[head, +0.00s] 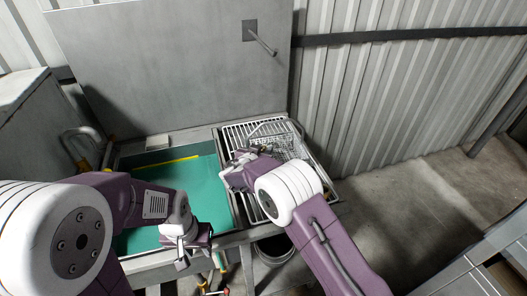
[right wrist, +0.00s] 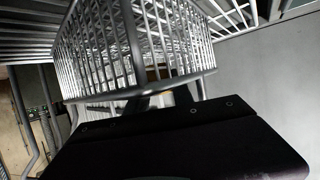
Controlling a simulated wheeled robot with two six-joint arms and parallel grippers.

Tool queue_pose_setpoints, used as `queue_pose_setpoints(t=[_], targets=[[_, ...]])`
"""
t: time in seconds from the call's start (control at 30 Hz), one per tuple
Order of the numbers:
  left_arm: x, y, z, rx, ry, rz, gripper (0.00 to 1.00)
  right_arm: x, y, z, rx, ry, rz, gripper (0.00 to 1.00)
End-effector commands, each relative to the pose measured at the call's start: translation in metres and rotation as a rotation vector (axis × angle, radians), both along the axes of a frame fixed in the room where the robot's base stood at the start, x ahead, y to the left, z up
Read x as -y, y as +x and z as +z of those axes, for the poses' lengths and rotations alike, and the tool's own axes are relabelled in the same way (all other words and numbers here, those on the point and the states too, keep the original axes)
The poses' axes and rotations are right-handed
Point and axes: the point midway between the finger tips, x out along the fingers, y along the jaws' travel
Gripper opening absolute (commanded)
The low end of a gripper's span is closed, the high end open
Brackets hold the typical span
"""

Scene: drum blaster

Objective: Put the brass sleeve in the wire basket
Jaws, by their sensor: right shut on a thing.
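The wire basket (head: 288,147) stands on the white wire rack at the back right of the drum blaster. In the right wrist view the basket's mesh wall (right wrist: 88,62) fills the upper middle, close to my fingers. My right gripper (head: 240,165) is at the basket's left side. It is shut on a small pale tan thing, which looks like the brass sleeve (right wrist: 182,95) and is mostly hidden by the fingers and wires. My left gripper (head: 184,256) is low over the cabinet's front edge; its jaw opening does not show clearly.
The rack (head: 238,132) lies right of a green-lined tub (head: 190,178) with a yellow strip along its back. A raised grey lid (head: 170,65) stands behind. A grey bucket (head: 275,252) is below the front edge. Open floor lies to the right.

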Motion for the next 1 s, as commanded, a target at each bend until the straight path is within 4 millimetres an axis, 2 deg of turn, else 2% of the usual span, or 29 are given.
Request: queue_pose_setpoints(t=[0.27,0.3,0.33,0.67,0.77,0.93,0.97,1.0], targets=[[0.000,0.000,-0.007,0.000,0.000,0.000,0.36,0.000,0.000,-0.003,0.000,0.001,0.000,0.00],[0.000,0.000,-0.007,0.000,0.000,0.000,0.36,0.000,0.000,-0.003,0.000,0.000,0.000,0.31],[0.000,0.000,-0.007,0.000,0.000,0.000,0.36,0.000,0.000,-0.003,0.000,0.000,0.000,0.37],[0.000,0.000,-0.005,0.000,0.000,0.000,0.36,0.000,0.000,-0.001,0.000,0.000,0.000,0.37],[0.000,0.000,0.006,0.000,0.000,0.000,0.36,0.000,0.000,0.005,0.000,-0.001,-0.001,0.37],[0.000,0.000,0.035,0.000,0.000,0.000,0.36,0.000,0.000,0.020,-0.001,-0.001,-0.001,0.37],[0.000,0.000,0.021,0.001,0.000,0.000,0.36,-0.004,-0.007,0.013,0.000,0.000,0.003,0.37],[0.000,0.000,0.017,0.001,0.000,0.000,0.36,-0.006,-0.015,0.015,0.001,0.001,0.001,0.37]])
